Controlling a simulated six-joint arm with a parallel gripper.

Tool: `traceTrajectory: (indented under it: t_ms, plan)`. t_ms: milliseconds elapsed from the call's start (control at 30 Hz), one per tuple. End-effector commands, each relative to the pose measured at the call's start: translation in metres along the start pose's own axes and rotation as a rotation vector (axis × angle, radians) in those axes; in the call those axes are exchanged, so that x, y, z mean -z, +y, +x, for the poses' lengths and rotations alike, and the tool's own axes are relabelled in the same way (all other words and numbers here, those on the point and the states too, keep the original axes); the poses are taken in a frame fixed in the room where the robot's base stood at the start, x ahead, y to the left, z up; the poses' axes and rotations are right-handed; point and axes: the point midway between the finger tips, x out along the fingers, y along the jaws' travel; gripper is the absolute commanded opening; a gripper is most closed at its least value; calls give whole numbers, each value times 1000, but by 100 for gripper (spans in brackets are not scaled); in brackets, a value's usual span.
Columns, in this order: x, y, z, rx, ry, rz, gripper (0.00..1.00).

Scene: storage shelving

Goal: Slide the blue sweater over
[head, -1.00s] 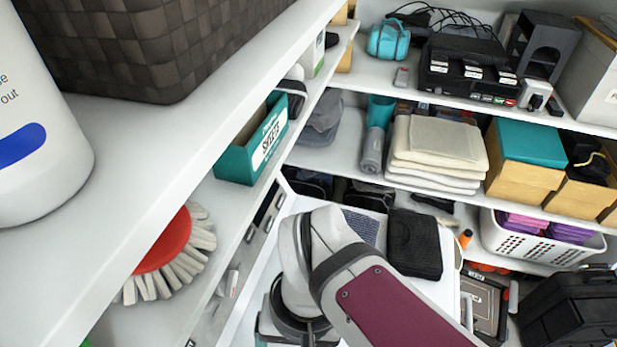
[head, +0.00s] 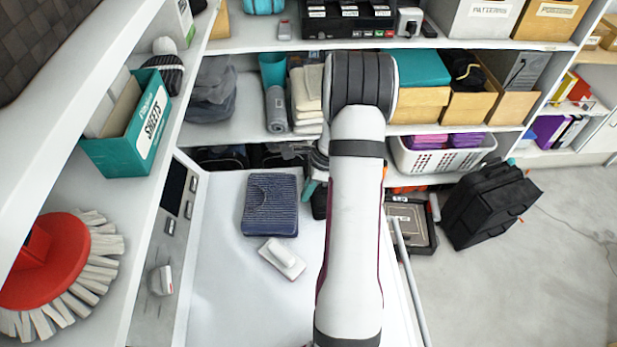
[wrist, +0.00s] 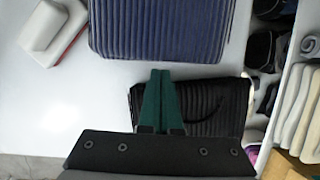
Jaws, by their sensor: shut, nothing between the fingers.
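The blue sweater (head: 270,205) lies folded on the white surface, left of my arm. In the wrist view its ribbed blue knit (wrist: 158,28) fills the upper middle. My gripper (wrist: 160,74) is shut and empty, its green fingers together at the sweater's near edge in that view. I cannot tell whether they touch it. In the head view my gripper (head: 308,190) is mostly hidden by my arm, just right of the sweater. A black folded garment (wrist: 215,105) lies beside the sweater, partly behind the fingers; my arm covers most of it in the head view.
A white object with a rounded top (head: 282,258) lies close in front of the sweater. The white surface (head: 225,290) is clear at the front left. A shelf with cream folded cloths (head: 306,95) stands behind. A white basket (head: 440,158) is at the back right.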

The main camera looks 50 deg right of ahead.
Motion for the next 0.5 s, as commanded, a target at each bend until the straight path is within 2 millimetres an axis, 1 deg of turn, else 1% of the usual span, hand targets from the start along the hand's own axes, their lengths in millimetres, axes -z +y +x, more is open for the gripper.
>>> traceTrajectory:
  t_ms: [33, 100, 200, 500]
  plan:
    - [0, 1, 8, -3, -1, 1, 0]
    - [0, 0, 16, -2, 0, -1, 0]
    - [0, 0, 22, -1, -1, -1, 0]
    - [0, 0, 24, 0, 0, -2, 0]
